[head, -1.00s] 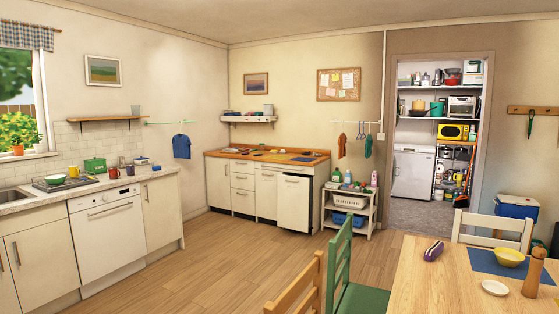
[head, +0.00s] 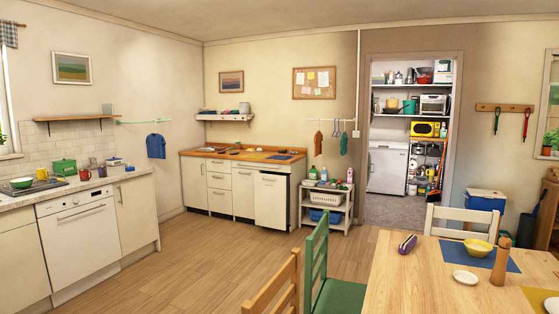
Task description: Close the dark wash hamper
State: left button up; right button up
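At the right side of the head view, a dark grey bin-like thing (head: 526,230) stands on the floor beyond the dining table. It may be the dark wash hamper. A thin dark slanted part rises from its top, like a raised lid, but it is too small to be sure. The table and a wooden shelf hide part of it. Neither of my grippers shows in the view.
The dining table (head: 400,277) with a white chair (head: 478,214) and a green chair (head: 318,262) fills the lower right. A blue cool box (head: 486,201) stands by the wall. A wooden shelf (head: 549,205) is at the right edge. Open floor (head: 215,265) lies at centre left.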

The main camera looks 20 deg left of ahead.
aim_at(271, 190)
jog(key=i+j+u, duration=0.4)
jog(key=j, duration=0.25)
jog(key=i+j+u, duration=0.4)
jog(key=j, duration=0.2)
jog(key=i+j+u, duration=0.7)
jog(key=i+u, duration=0.15)
jog(key=i+l+z, duration=0.1)
jog(key=i+z, duration=0.35)
jog(key=i+j+z, duration=0.1)
jog(key=i+z, duration=0.3)
jog(key=i+j+z, duration=0.2)
jog(key=i+z, duration=0.25)
jog(key=i+l+z, duration=0.15)
jog(key=i+z, duration=0.15)
jog(key=i, duration=0.55)
jog(key=i+j+z, duration=0.1)
jog(key=i+z, duration=0.2)
jog(key=i, duration=2.3)
